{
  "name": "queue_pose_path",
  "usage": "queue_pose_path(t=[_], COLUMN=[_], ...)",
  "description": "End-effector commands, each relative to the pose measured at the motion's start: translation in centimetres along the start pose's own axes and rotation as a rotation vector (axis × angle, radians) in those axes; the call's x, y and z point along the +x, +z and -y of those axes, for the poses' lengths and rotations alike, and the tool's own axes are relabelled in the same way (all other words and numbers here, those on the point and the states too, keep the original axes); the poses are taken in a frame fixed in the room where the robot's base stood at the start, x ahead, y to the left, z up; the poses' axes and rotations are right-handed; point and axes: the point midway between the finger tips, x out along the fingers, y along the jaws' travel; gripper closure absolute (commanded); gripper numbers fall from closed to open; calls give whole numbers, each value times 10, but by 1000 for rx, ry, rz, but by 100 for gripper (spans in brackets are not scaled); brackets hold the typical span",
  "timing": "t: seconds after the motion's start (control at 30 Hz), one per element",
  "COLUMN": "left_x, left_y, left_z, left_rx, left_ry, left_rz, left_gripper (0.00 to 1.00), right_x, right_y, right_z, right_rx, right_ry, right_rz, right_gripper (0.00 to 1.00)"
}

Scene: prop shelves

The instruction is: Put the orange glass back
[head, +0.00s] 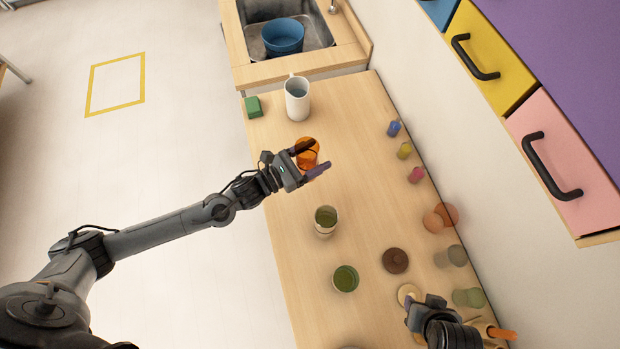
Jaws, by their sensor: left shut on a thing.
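The orange glass (307,151) is in the head view, over the far half of the wooden counter, just before the white pitcher. My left gripper (313,159) has its fingers around the glass and is shut on it. The fingers hide part of the glass. I cannot tell whether its base touches the counter. My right gripper (422,304) is at the bottom right, by a small pale round thing (408,294). Its fingers do not show clearly.
The wooden counter (295,233) carries a white pitcher (297,104), a green block (253,106), two green-filled glasses (326,221) and a brown round thing (395,261). Small coloured items (404,150) line the right edge. A sink (262,44) holds a blue tub (283,37).

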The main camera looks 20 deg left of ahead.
Motion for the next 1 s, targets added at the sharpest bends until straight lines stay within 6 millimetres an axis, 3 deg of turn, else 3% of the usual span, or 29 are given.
queue_pose_path(t=[0.2,0.43,0.7,1.0], left_x=[0,0,0,0], left_y=[-33,-49,-81,-84], left_z=[0,0,0,0], left_rx=[-2,-1,-1,0], left_ry=[0,0,1,-1], left_rz=[2,1,1,3], left_gripper=[77,77,77,77], right_x=[1,2,5,5], right_y=[0,0,0,0], right_z=[0,0,1,1], right_rx=[-1,-1,2,5], right_ry=[1,1,-1,-4], right_rz=[-3,-4,-4,-5], right_gripper=[57,57,57,57])
